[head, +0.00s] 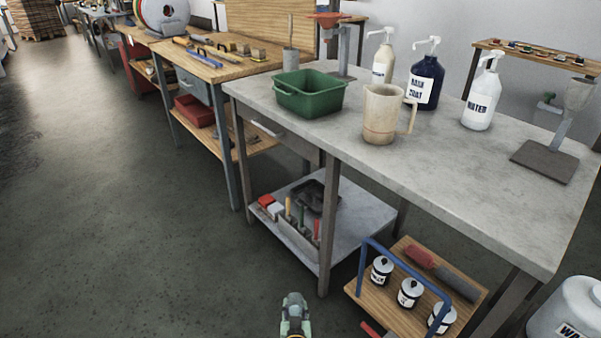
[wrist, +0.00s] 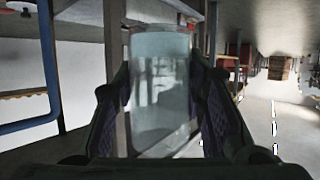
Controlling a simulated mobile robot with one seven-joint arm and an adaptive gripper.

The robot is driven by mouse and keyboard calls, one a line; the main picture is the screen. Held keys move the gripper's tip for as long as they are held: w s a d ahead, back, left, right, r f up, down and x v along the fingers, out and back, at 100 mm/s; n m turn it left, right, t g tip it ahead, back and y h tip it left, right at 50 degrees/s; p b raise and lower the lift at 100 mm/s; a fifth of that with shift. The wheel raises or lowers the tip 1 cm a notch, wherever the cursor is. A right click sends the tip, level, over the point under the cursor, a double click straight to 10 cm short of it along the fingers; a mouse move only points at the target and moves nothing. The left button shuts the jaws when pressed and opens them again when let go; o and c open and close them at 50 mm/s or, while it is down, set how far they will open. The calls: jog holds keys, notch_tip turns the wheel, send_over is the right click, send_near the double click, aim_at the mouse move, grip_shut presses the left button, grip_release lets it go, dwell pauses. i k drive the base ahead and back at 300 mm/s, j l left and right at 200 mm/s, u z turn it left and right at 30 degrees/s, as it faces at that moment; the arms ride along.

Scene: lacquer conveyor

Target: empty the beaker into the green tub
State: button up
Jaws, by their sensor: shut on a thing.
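The green tub (head: 312,101) sits open on the grey bench top, near its far left end. In the wrist view a clear glassy beaker (wrist: 160,95) stands between the two dark fingers of my gripper (wrist: 160,75). The fingers are shut on its sides. The beaker looks pale and cloudy; I cannot tell its contents or how full it is. In the head view my gripper (head: 294,312) shows small at the bottom edge, low over the floor, in front of the bench and well below the tub. The beaker is hard to make out there.
A beige pitcher (head: 381,119) stands right of the tub, with several pump bottles (head: 481,99) behind. A grey stand (head: 545,160) is at the right. Below, a wooden carrier (head: 400,317) with a blue handle (head: 410,270) holds small jars. Floor at left is clear.

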aim_at(304, 94)
jog(key=i+j, duration=0.9)
jog(key=i, duration=0.1)
